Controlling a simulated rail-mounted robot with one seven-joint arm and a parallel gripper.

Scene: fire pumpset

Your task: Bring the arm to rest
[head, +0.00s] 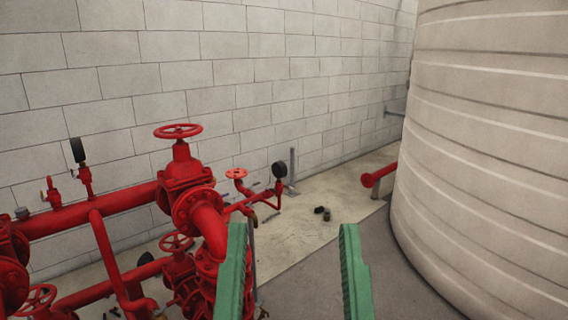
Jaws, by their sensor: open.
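The left finger overlaps the edge of the red pipework (125,200) in the picture; I cannot tell the gap in depth. The rest of my arm is out of view.
Red valves with handwheels (178,131) and gauges (279,169) fill the left. A large ribbed beige tank (490,150) stands at right. A block wall (260,70) runs behind. Small dark objects (323,212) lie on the floor. Floor between pipework and tank is mostly clear.

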